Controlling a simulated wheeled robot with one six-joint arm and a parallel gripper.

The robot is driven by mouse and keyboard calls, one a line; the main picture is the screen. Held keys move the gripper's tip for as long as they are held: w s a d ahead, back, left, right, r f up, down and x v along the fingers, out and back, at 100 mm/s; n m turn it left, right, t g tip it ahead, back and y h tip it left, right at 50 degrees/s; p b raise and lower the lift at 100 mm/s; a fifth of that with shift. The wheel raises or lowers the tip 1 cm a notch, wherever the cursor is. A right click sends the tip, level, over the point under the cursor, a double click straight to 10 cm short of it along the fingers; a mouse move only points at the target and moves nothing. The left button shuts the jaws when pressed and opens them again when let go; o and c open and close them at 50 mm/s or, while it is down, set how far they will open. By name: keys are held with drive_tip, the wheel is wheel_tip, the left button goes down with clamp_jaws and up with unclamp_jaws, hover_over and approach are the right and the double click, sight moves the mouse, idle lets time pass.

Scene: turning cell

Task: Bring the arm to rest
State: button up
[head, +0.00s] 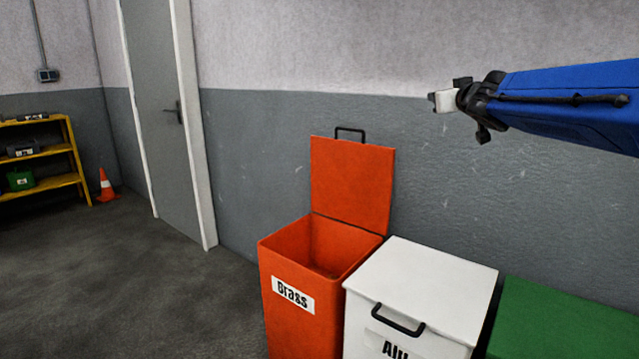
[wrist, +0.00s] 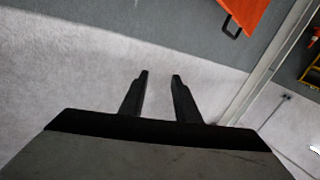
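My arm, with a blue link, reaches in from the right in the head view, high above the bins. My gripper (head: 440,101) is at its end, in front of the wall and clear of everything; its fingers are hard to make out there. In the wrist view my gripper (wrist: 160,76) shows two dark fingers spread apart with a gap between them. Nothing is between the fingers, only the wall behind.
An orange bin (head: 311,282) marked "Brass" stands with its lid (head: 352,184) up. A white bin (head: 433,284) and a green bin (head: 560,318) beside it are shut. A door (head: 155,105), yellow shelf (head: 48,184) and cone (head: 105,187) are left. The floor at left is clear.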

drive_tip(key=s+d+f+m+g+h, duration=0.2)
drive_tip(key=s+f+g, duration=0.1)
drive_tip(key=s+f, duration=0.75)
drive_tip(key=s+d+f+m+g+h, duration=0.1)
drive_tip(key=s+d+f+g, duration=0.15)
drive_tip(key=s+f, duration=0.8)
drive_tip(key=s+a+f+g+y, duration=0.1)
drive_tip(key=s+a+f+g, duration=0.2)
drive_tip(key=s+f, duration=0.7)
drive_tip(key=s+a+f+g+y, duration=0.2)
drive_tip(key=s+a+f+g, duration=0.2)
drive_tip(key=s+f, duration=0.6)
drive_tip(key=s, duration=0.4)
drive_tip(key=shift+s+a+f+n, duration=0.15)
drive_tip(key=shift+s+a+n, duration=0.15)
drive_tip(key=shift+a+n, duration=0.1)
